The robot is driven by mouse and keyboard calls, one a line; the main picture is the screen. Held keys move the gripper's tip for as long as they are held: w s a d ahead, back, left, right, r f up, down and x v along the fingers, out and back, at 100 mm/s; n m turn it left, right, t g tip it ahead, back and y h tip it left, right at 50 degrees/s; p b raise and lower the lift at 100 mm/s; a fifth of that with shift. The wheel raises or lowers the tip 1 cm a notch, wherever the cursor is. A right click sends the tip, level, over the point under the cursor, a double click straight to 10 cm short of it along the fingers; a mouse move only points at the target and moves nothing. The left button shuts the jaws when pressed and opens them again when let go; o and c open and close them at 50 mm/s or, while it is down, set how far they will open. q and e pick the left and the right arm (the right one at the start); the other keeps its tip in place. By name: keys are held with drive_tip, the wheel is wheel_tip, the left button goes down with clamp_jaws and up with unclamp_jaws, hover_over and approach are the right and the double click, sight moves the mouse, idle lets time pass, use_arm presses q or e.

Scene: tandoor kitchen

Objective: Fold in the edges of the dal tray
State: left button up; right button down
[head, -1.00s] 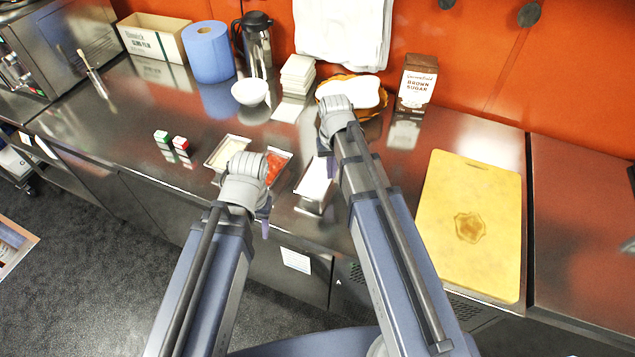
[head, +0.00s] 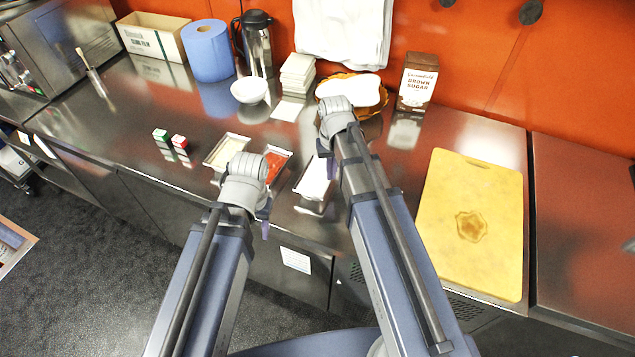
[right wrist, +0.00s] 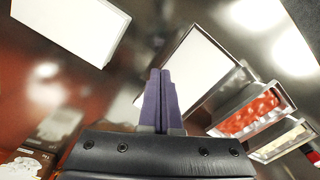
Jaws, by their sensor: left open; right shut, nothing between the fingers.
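A metal tray with a flat white top (head: 313,180) stands near the counter's front edge; it also shows in the right wrist view (right wrist: 201,68). It may be the dal tray; its contents are hidden. My right gripper (head: 331,166) is by its far right side in the head view, mostly hidden by my arm. In the right wrist view its purple fingers (right wrist: 161,88) are together and empty, overlapping the tray's edge; I cannot tell if they touch. My left gripper (head: 264,214) is open, low at the counter's front edge, left of this tray, its fingers largely hidden by the wrist.
A red-filled tray (head: 277,160) and a cream-filled tray (head: 226,152) stand to the left. Behind are a white bowl (head: 249,90), stacked white lids (head: 297,72), an orange-rimmed dish (head: 352,92) and a brown sugar carton (head: 417,82). A yellow board (head: 470,195) lies right.

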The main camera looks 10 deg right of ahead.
drive_tip(key=shift+f, duration=0.3)
drive_tip(key=shift+r, duration=0.1)
wheel_tip(320, 180, up, 5)
drive_tip(key=p, duration=0.5)
idle(0.4)
